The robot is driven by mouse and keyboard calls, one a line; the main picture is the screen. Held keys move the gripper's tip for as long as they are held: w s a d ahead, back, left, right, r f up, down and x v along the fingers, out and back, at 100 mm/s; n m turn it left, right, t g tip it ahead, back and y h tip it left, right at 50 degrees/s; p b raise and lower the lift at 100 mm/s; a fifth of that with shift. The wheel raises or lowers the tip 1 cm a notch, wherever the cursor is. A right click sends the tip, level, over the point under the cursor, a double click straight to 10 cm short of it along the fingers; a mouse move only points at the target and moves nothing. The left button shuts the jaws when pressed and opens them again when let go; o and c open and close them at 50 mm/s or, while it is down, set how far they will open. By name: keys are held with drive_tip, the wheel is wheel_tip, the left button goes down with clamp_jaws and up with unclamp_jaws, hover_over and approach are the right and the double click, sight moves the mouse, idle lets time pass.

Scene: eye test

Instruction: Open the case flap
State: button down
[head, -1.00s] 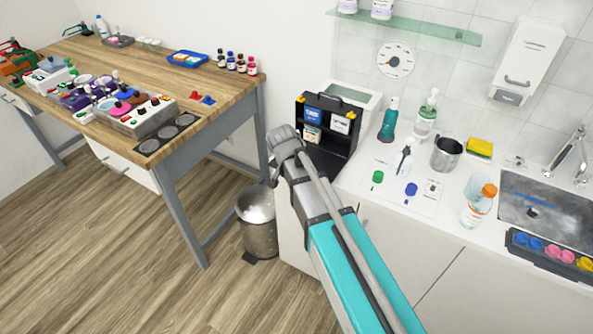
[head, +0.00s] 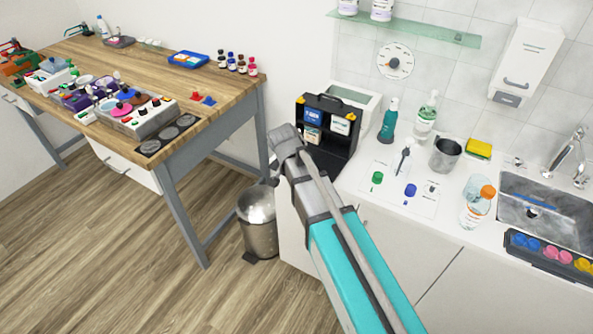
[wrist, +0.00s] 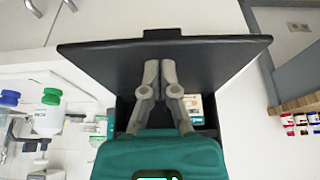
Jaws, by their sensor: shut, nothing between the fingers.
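The black case (head: 347,106) stands upright on the counter against the wall side, with a handle on top and its front open, showing blue and white packs inside. Its dark flap (head: 333,164) is folded down in front, partly hidden by my arm. In the wrist view the flap (wrist: 105,65) spans the upper middle as a broad black panel with a small tab at its edge. My gripper (wrist: 160,64) is shut and empty, its fingertips over the flap; I cannot tell whether they touch it. A white pack (wrist: 194,101) shows inside the case.
Right of the case stand a green bottle (head: 388,121), a pump bottle (head: 425,118) and a metal cup (head: 446,154). A white bin-like box (head: 368,103) is behind the case. A wooden workbench (head: 220,90) is at the left, and a pedal bin (head: 259,225) stands on the floor.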

wheel_tip(320, 180, up, 3)
drive_tip(key=p, duration=0.2)
drive_tip(key=shift+r+p, duration=0.15)
drive_tip(key=shift+p, duration=0.25)
drive_tip(key=s+p+v, duration=0.1)
drive_tip(key=p+v, duration=0.7)
drive_tip(key=v, duration=0.1)
drive_tip(key=shift+a, duration=0.3)
drive_tip(key=shift+s, duration=0.15)
drive_tip(key=s+d+n+g+y, duration=0.1)
drive_tip(key=s+d, duration=0.4)
drive_tip(key=d, duration=0.6)
drive_tip(key=s+d+f+n+g+y, duration=0.1)
drive_tip(key=s+d+n, duration=0.3)
drive_tip(key=d, duration=0.8)
drive_tip(key=shift+s+f+g, duration=0.35)
drive_tip(key=shift+s+g, duration=0.2)
drive_tip(key=shift+g, duration=0.35)
idle(0.8)
